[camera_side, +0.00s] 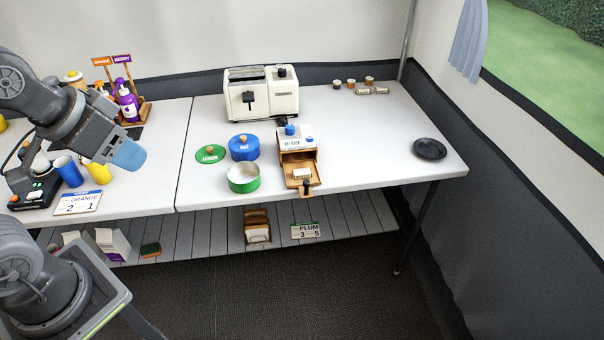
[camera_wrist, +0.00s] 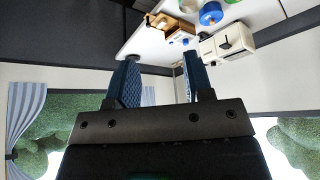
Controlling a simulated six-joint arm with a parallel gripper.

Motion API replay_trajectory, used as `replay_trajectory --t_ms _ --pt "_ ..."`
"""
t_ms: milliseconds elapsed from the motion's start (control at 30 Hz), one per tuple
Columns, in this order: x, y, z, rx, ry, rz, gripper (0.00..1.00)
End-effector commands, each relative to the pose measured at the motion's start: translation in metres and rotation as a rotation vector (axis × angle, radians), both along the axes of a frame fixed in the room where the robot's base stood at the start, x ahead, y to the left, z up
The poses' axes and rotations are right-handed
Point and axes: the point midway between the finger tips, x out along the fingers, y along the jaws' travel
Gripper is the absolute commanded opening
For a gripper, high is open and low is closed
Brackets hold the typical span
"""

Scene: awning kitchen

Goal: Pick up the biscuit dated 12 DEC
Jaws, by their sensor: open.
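A small pale packet (camera_side: 302,174) lies in the open wooden drawer (camera_side: 303,187) of the small white unit marked 11:09 (camera_side: 295,138). Two small wrapped packets, one on the left (camera_side: 363,91) and one on the right (camera_side: 381,90), lie at the back right of the table. Any date on these packets is too small to read, so I cannot tell which is the 12 DEC biscuit. My gripper (camera_side: 128,154) is above the left part of the table, well away from the packets. In the wrist view its blue fingers (camera_wrist: 160,78) are apart with nothing between them.
A toaster (camera_side: 262,95) stands at the back. A blue OAT tin (camera_side: 244,148), a green lid marked LEMON (camera_side: 210,154) and an open green tin (camera_side: 244,179) stand left of the drawer. A black plate (camera_side: 430,149) is at the right. The table between drawer and plate is clear.

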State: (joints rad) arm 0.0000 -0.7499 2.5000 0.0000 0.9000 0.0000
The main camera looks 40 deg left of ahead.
Motion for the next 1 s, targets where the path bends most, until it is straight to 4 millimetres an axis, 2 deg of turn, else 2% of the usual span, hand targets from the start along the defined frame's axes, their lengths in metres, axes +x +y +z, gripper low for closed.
replay_trajectory --t_ms 67,167,400,567,667,800,1000 --pt "0.000 0.000 0.000 0.000 0.000 0.000 0.47" --pt "0.000 0.000 0.000 0.000 0.000 0.000 0.40" --pt "0.001 0.000 0.000 0.000 0.001 -0.001 0.40" --pt "0.019 0.000 0.012 0.015 0.025 -0.030 0.40" --pt "0.048 -0.001 0.024 0.035 0.058 -0.074 0.40" --pt "0.100 -0.003 0.037 0.067 0.113 -0.152 0.40" --pt "0.178 -0.006 0.035 0.108 0.190 -0.269 0.40"
